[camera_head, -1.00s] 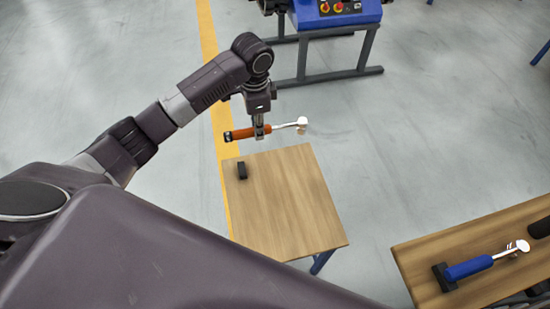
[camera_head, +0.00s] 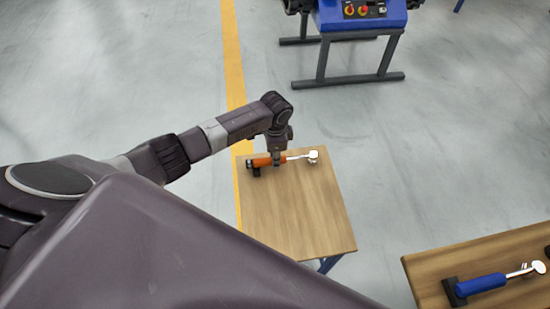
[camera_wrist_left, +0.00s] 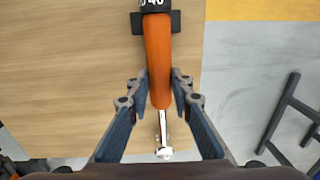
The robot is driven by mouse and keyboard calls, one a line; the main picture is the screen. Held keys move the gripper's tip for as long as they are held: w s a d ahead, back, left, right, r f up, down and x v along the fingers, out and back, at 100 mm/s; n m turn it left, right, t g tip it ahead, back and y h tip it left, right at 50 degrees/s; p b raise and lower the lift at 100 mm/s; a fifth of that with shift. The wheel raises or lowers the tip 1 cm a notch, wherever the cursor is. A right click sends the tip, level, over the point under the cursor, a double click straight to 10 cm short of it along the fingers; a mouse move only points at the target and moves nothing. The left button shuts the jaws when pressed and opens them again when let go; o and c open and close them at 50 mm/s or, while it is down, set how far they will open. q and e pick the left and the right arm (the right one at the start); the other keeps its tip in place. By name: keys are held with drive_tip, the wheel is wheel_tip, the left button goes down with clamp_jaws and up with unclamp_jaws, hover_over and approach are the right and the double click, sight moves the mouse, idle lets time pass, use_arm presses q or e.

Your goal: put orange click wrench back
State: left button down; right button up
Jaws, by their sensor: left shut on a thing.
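The orange click wrench (camera_head: 262,161) lies level at the far end of the small wooden table (camera_head: 295,215), its silver head pointing right. In the left wrist view the orange handle (camera_wrist_left: 157,50) runs between the two fingers, with its dark numbered end at a black holder block (camera_wrist_left: 176,21). That block also shows in the head view (camera_head: 256,172). I cannot tell whether the wrench rests on it or is just above. My left gripper (camera_head: 276,164) is shut on the handle from above, near the silver shaft. The right gripper is not in view.
A blue-handled wrench (camera_head: 481,285) lies in a black holder on a second wooden table (camera_head: 430,268) at lower right. A blue machine stand (camera_head: 362,18) is at the back. The near part of the small table is bare.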

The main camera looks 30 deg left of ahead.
use_arm(q)
drive_tip(key=c, duration=1.7)
unclamp_jaws()
drive_tip(key=shift+r, duration=0.1)
drive_tip(key=shift+r, duration=0.3)
drive_tip(key=r, duration=1.1)
drive_tip(key=shift+s+d+r, duration=0.15)
drive_tip(key=shift+s+d, duration=0.05)
drive_tip(key=shift+s, duration=0.1)
